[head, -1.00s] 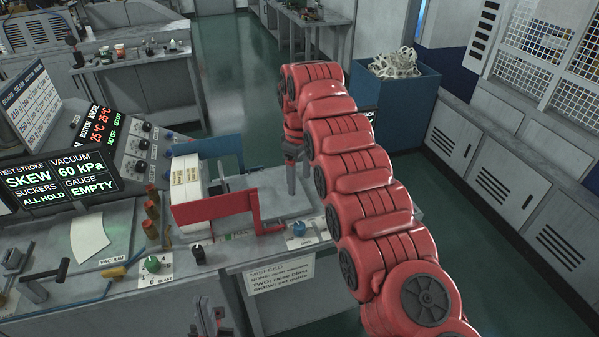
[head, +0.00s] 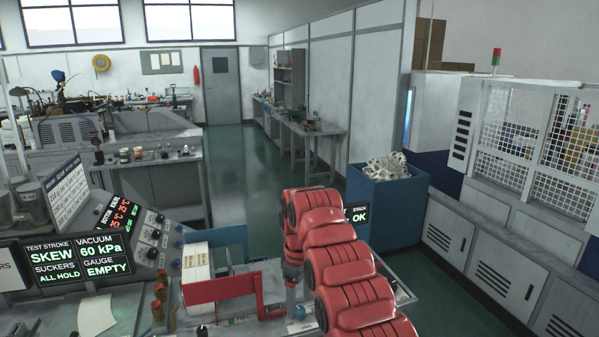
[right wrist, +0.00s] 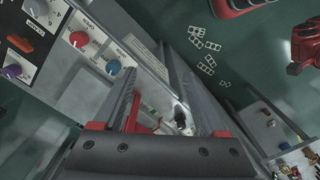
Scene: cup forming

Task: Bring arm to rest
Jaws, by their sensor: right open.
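My right arm (head: 345,270), in red segments, reaches in from the lower right over the bench. My right gripper (head: 291,298) points down beside the red guard (head: 222,288), over the bench's right part. In the right wrist view its two grey fingers (right wrist: 154,78) are apart, with nothing seen held between them. A red part, probably the guard, shows beyond them. The fingertips are small and partly hard to make out in the head view. My left gripper is not in view.
A display (head: 75,258) reads SKEW, 60 kPa, ALL HOLD, EMPTY. A white stack (head: 195,268) stands behind the guard. A knob panel (head: 150,240) is at left. A blue bin (head: 390,205) with pale scrap stands behind the arm, near a STACK OK sign. Green floor is open beyond.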

